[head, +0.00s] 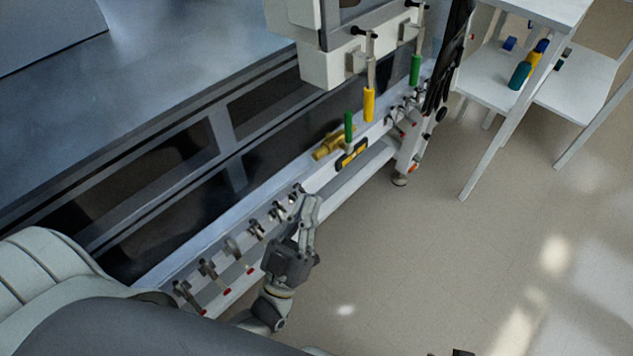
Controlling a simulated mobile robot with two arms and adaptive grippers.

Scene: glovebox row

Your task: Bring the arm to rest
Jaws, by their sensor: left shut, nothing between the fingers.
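My left gripper (305,212) is in the lower middle of the head view. Its fingers are together with nothing between them. It is close in front of a white rail (190,256) that carries a row of small metal valves (256,229) with red tips. I cannot tell whether the fingertips touch the nearest valve. My left arm comes in from the bottom left and is partly hidden by my own body. My right gripper does not show.
Beyond the gripper, the rail carries a brass fitting (328,146) with a green handle (348,127). Yellow (369,104) and green (415,70) handles hang from a white box (325,66). White tables (490,75) with bottles stand at top right. The floor (430,260) at right is clear.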

